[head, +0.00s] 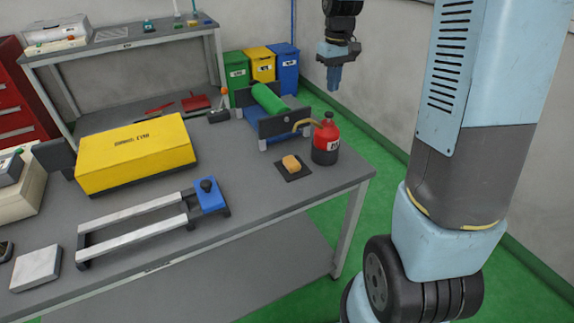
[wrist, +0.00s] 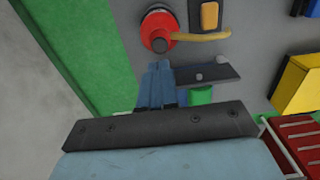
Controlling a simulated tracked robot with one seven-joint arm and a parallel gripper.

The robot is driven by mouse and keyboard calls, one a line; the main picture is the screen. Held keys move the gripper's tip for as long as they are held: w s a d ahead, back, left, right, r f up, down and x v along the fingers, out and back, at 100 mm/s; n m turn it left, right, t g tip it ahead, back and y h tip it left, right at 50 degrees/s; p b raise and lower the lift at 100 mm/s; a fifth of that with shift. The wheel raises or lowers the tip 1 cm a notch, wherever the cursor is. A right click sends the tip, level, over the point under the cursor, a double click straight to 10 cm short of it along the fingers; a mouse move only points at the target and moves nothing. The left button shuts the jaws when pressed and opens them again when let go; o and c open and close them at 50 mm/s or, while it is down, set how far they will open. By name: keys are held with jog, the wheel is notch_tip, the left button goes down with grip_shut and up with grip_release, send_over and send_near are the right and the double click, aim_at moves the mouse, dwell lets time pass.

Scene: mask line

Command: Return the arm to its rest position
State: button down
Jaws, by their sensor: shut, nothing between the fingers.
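My gripper (head: 334,78) hangs pointing down in the head view, past the far right corner of the workbench and in front of the wall. Its blue fingers are together with nothing between them. In the wrist view my gripper (wrist: 159,68) also shows shut, and the red can appears just beyond the fingertips in the picture. In the head view the gripper is apart from the bench and everything on it. My blue and grey arm fills the right side of the head view.
The workbench (head: 255,205) carries a red can (head: 325,143), a yellow sponge (head: 291,163), a green roller (head: 269,101), a yellow box (head: 135,155) and a rail frame with a blue clamp (head: 209,197). Green, yellow and blue bins (head: 284,68) stand behind. Green floor right of the bench is clear.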

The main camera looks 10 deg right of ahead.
jog(key=s+r+m+t, duration=0.1)
jog(key=s+r, duration=0.4)
jog(key=s, duration=0.9)
jog(key=s+a+r+m+t, duration=0.1)
jog(key=s+r+t, duration=0.3)
jog(key=s, duration=1)
jog(key=shift+a+r+m+t, duration=0.3)
jog(key=shift+r+m, duration=0.1)
jog(key=shift+m, duration=0.4)
